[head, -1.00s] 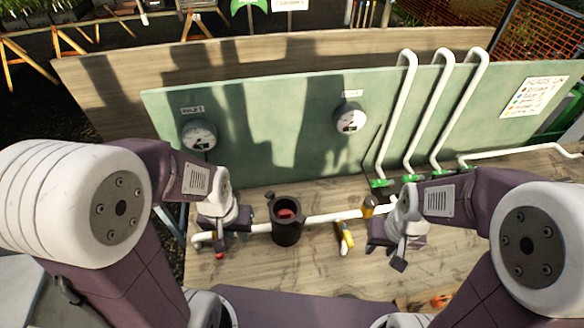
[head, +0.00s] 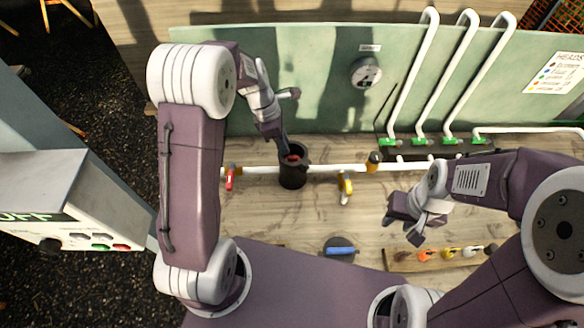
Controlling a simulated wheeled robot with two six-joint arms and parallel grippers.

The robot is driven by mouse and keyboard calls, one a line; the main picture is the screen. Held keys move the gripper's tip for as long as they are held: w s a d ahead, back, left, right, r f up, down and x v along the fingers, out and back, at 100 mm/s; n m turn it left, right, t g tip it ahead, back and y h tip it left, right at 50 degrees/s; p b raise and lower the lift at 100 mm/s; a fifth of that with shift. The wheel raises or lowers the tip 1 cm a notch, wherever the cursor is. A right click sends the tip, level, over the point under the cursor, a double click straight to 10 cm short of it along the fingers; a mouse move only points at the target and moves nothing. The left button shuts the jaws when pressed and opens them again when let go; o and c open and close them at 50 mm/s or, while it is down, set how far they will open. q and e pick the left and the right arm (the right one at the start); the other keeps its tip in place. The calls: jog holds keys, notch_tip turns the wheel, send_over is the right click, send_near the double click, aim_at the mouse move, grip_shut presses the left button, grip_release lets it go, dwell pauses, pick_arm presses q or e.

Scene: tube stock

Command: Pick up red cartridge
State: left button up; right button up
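The red cartridge (head: 293,158) sits inside a dark cylindrical housing (head: 292,178) on the white pipe, and only its red top shows. My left gripper (head: 284,148) reaches down from the upper left, with its tip at the housing's mouth, at or just above the red top. Its fingers are small and seen edge-on, so I cannot tell whether they are open or touch the cartridge. My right gripper (head: 402,232) is open and empty over the bench, to the right of the housing.
The white pipe (head: 330,169) carries a red-handled valve (head: 230,178) and a yellow-handled one (head: 345,188). A round dark dish with a blue item (head: 340,249) lies nearer. Several coloured pieces (head: 450,253) line the right front. A green panel with a gauge (head: 366,72) stands behind.

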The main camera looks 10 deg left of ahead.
aim_at(293, 157)
pick_arm(q)
jog(key=shift+s+d+f, duration=0.1)
jog(key=shift+s+d, duration=0.3)
jog(key=shift+d, duration=0.25)
jog(key=x, duration=0.5)
jog(key=shift+w+a+f+p, duration=0.1)
jog(key=shift+w+a+p, duration=0.2)
jog(key=shift+p, duration=0.1)
jog(key=shift+s+d, duration=0.15)
jog(key=shift+s, duration=0.35)
jog(key=shift+w+d+f, duration=0.1)
jog(key=shift+w, duration=0.05)
jog(key=c, duration=0.3)
jog(key=shift+w+f, duration=0.1)
jog(key=shift+w, duration=0.25)
grip_shut()
jog(key=shift+s, duration=0.1)
jog(key=shift+s, duration=0.1)
jog(key=shift+r, duration=0.2)
